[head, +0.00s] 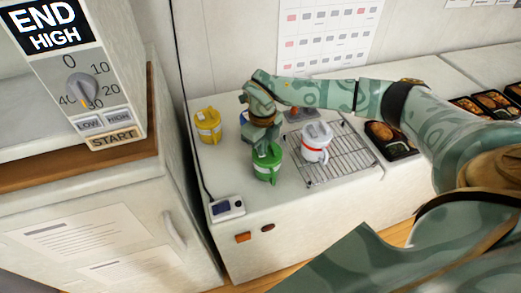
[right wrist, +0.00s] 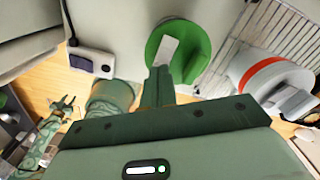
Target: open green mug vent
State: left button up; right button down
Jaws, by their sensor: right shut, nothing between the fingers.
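The green mug (head: 267,165) stands upright on the white counter, its handle to the right. In the right wrist view its round green lid (right wrist: 190,42) shows from above, with a pale vent tab (right wrist: 166,50) on it. Whether the vent is open I cannot tell. My right gripper (head: 267,147) points down over the lid, shut and empty. Its fingertips (right wrist: 158,76) are at the near end of the tab; touching or just above it, I cannot tell. What seems to be my left gripper (right wrist: 63,106) is small at the lower left of the wrist view.
A white mug with a red band (head: 316,142) stands on a wire rack (head: 345,160) right of the green mug. A yellow mug (head: 207,125) is at the left, and a blue item (head: 244,118) is partly hidden behind my gripper.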

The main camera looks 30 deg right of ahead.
jog(key=shift+f, duration=0.4)
dwell(0.9)
notch_tip(320, 180, up, 7)
jog(key=p, duration=0.6)
jog(key=shift+r, duration=0.1)
dwell(0.3)
dwell(0.5)
